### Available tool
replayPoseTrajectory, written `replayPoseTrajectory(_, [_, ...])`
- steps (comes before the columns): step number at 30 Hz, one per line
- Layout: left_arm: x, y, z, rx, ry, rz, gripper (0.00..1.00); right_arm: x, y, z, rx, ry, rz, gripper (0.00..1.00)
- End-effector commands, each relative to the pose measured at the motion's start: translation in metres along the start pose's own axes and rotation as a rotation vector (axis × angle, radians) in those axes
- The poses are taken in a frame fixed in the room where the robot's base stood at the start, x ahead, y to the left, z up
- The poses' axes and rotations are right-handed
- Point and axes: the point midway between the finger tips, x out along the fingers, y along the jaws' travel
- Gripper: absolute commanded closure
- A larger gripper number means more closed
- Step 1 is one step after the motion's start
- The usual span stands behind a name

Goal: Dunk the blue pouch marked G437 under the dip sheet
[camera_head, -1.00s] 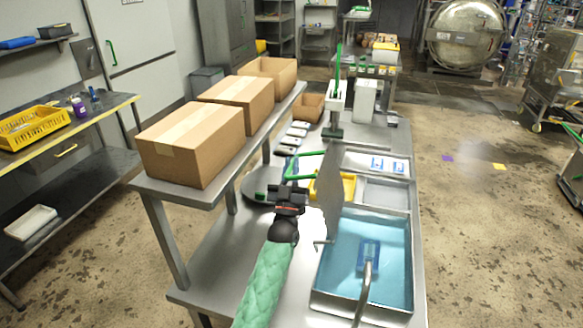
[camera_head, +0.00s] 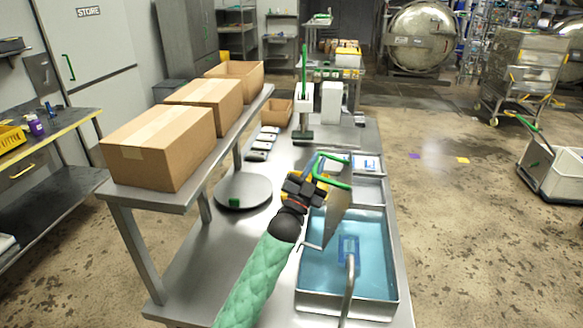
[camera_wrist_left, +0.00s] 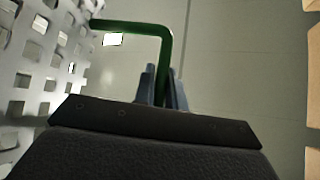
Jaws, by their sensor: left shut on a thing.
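A blue pouch (camera_head: 348,249) lies in the water of the steel basin (camera_head: 392,262); its marking is too small to read. The dip sheet (camera_head: 338,217) is a grey plate with a green handle (camera_head: 333,183). My left gripper (camera_head: 318,167) is shut on this handle and holds the sheet tilted over the basin's far left part, apart from the pouch. In the left wrist view, the green handle (camera_wrist_left: 165,62) runs between the blue fingers (camera_wrist_left: 162,88), and the perforated sheet (camera_wrist_left: 35,60) fills the left side. My right gripper is out of view.
A curved metal spout (camera_head: 349,285) rises at the basin's near side. A tray with white-and-blue packets (camera_head: 367,163) lies beyond the basin. A round grey plate (camera_head: 243,191) is to the left. Cardboard boxes (camera_head: 158,150) stand on the raised shelf.

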Motion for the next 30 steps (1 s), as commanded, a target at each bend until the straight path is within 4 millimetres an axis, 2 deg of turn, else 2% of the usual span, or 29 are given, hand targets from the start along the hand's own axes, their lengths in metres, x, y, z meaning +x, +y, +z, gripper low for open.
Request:
replayPoseTrajectory(9, [0.01,0.069,-0.011,0.217,0.006,0.216,1.0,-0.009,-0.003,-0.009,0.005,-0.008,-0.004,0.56])
replayPoseTrajectory(17, [0.008,0.126,-0.009,0.393,0.008,0.392,1.0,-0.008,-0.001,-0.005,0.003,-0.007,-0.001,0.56])
replayPoseTrajectory(23, [0.0,0.168,-0.001,0.527,0.009,0.526,1.0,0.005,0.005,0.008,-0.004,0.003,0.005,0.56])
replayPoseTrajectory(30, [-0.017,0.212,0.016,0.681,0.011,0.68,1.0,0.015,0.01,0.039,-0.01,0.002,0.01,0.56])
